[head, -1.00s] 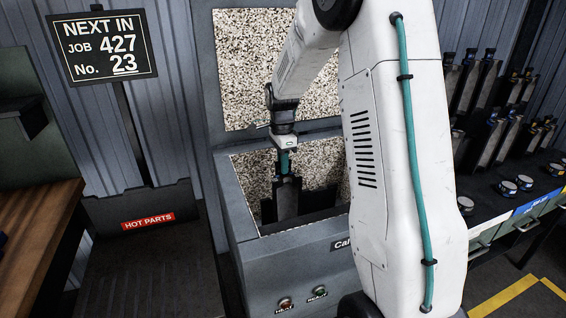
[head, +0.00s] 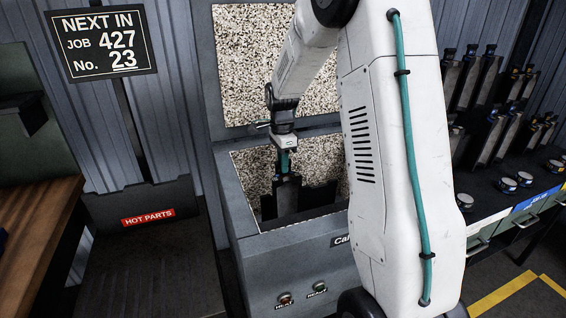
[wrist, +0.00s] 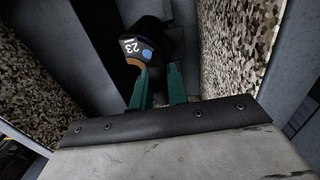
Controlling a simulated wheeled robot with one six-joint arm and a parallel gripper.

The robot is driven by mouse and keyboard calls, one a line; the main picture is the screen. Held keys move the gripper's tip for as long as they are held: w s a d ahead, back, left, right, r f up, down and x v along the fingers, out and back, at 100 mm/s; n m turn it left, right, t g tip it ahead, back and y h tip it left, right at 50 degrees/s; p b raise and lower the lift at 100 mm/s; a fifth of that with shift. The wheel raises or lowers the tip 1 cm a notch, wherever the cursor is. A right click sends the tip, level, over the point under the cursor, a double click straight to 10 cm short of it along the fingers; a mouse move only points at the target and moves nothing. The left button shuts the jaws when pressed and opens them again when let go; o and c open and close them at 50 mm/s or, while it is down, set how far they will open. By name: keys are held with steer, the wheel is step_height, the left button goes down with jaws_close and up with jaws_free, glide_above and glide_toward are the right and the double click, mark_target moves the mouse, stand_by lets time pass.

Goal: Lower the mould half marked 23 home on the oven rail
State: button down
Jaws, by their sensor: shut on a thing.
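The mould half marked 23 (head: 288,198) is a grey upright plate inside the open oven (head: 232,205). In the wrist view its dark top end (wrist: 135,48) shows a white 23, a blue dot and a tan band. My gripper (head: 284,162) is shut on its top end. Its teal fingers (wrist: 158,88) also show in the wrist view. A dark stepped shape (head: 322,197), perhaps the rail or other plates, stands beside the mould half in the oven. The foot of the mould half is hidden, so I cannot tell whether it touches the rail.
Speckled lining (head: 245,170) walls the oven close around my gripper. The speckled lid (head: 262,65) stands open behind. A sign (head: 107,45) reads NEXT IN, JOB 427, No. 23. A HOT PARTS bay (head: 148,218) is at left. A rack of moulds (head: 480,85) is at right.

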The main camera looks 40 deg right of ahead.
steer(key=shift+w+f, duration=0.1)
steer(key=shift+f, duration=0.5)
stand_by(0.8)
steer(key=c, duration=1.3)
jaws_free()
steer(key=shift+f, duration=0.1)
step_height(320, 180, up, 8)
steer(key=shift+w, duration=0.1)
steer(key=shift+r, duration=0.3)
step_height(320, 180, up, 6)
steer(key=shift+r, duration=0.2)
